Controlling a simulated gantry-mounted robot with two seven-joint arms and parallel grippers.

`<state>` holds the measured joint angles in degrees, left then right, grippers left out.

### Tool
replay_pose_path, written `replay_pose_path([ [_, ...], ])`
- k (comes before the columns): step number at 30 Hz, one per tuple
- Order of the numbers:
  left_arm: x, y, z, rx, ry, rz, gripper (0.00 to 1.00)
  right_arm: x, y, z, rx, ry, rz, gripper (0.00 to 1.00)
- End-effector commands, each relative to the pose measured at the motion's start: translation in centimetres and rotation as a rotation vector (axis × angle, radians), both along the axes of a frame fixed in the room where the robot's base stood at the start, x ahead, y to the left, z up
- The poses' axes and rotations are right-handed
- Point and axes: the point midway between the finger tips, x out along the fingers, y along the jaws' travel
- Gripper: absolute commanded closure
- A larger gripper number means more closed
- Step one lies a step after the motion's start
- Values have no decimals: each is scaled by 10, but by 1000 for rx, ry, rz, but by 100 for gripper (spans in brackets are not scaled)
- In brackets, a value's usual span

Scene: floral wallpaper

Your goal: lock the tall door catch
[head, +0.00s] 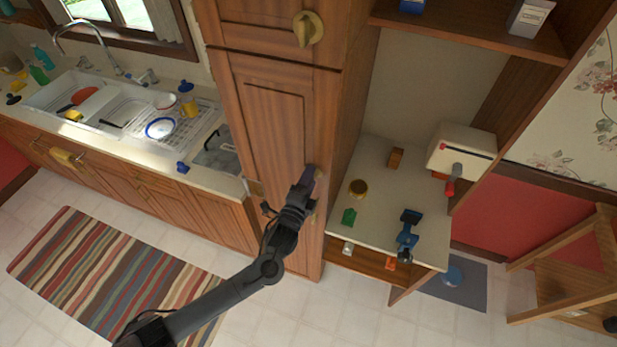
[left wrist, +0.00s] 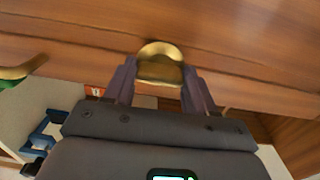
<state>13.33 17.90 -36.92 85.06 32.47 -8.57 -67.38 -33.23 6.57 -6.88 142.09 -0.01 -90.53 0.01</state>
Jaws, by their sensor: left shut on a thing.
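The tall wooden cabinet door (head: 272,125) stands in the middle of the head view and looks closed. My left gripper (head: 312,185) is at the right edge of this door, about halfway down. It is shut on a brass catch, which the gripper mostly hides in the head view. In the left wrist view the rounded brass catch (left wrist: 160,65) sits between the two purple fingers of my left gripper (left wrist: 160,88). Another brass catch (head: 308,28) is on the upper door above and stands clear. My right gripper is not in view.
A white box with a red-handled lever (head: 460,155) stands behind. The sink (head: 85,100) is at left, above a striped rug (head: 105,270).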

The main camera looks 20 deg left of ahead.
Motion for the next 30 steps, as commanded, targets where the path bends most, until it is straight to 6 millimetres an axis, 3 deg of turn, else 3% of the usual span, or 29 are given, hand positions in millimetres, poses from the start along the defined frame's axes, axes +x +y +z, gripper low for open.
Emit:
replay_pose_path([
  [9,0,0,0,99,0,0,74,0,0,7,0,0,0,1],
  [23,0,0,-1,111,1,0,74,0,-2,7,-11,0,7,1],
  [24,0,0,-1,111,1,0,39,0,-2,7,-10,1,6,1],
  [28,0,0,-1,110,1,0,19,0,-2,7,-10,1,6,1],
  [30,0,0,-1,110,1,0,19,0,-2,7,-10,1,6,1],
])
